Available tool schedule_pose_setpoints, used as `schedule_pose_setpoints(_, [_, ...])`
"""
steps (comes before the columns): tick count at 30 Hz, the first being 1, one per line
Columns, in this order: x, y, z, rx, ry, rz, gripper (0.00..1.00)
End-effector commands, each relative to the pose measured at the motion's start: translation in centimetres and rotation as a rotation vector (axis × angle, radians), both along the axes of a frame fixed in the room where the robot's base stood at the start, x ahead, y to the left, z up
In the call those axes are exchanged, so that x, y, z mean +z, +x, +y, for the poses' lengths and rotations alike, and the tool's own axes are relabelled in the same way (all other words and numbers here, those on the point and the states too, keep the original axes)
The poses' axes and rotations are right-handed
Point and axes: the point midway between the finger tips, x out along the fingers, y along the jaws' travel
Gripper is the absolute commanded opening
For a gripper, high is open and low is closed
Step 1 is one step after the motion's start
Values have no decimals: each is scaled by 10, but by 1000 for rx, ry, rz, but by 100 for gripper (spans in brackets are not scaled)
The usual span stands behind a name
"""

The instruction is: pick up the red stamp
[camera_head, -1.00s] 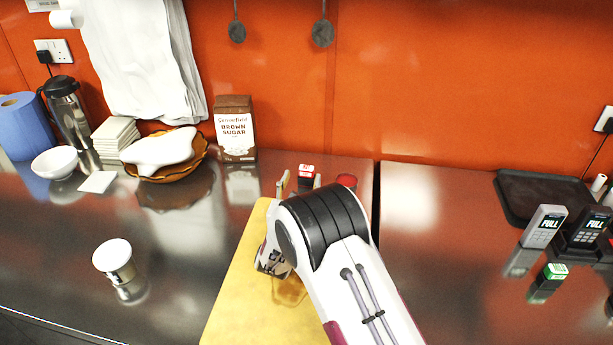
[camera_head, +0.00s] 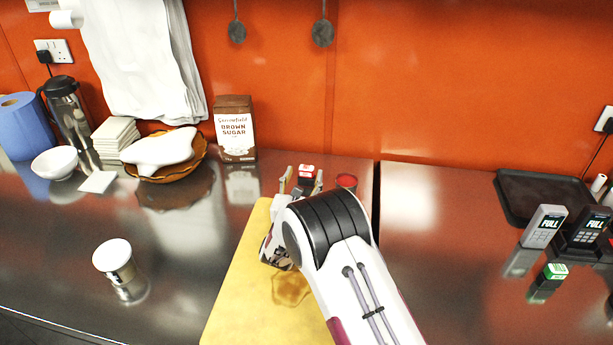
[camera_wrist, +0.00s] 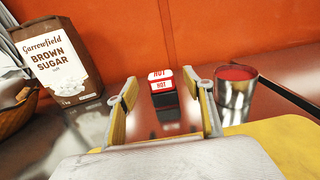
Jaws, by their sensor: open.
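The red stamp (camera_head: 306,172) has a red top with white labels reading "HOT" and a dark lower body. It stands upright on the steel counter, just beyond the far end of the yellow board. In the wrist view the stamp (camera_wrist: 162,88) shows between and beyond my fingertips. My gripper (camera_head: 302,180) is open and empty, one finger on each side of the stamp's line. In the wrist view my gripper (camera_wrist: 167,88) has its tan-padded fingers spread wide, with no contact on the stamp visible.
A metal cup with red contents (camera_wrist: 236,90) stands close to the right finger. A brown sugar box (camera_wrist: 58,62) stands to the left. The yellow board (camera_head: 235,290) lies under my arm. The orange wall (camera_head: 280,80) rises behind. A green stamp (camera_head: 555,271) is far right.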

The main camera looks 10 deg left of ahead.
Motion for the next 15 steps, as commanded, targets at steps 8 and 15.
schedule_pose_setpoints(8, [0,26,-1,-1,0,0,51])
schedule_pose_setpoints(15, [0,42,-1,0,-1,0,51])
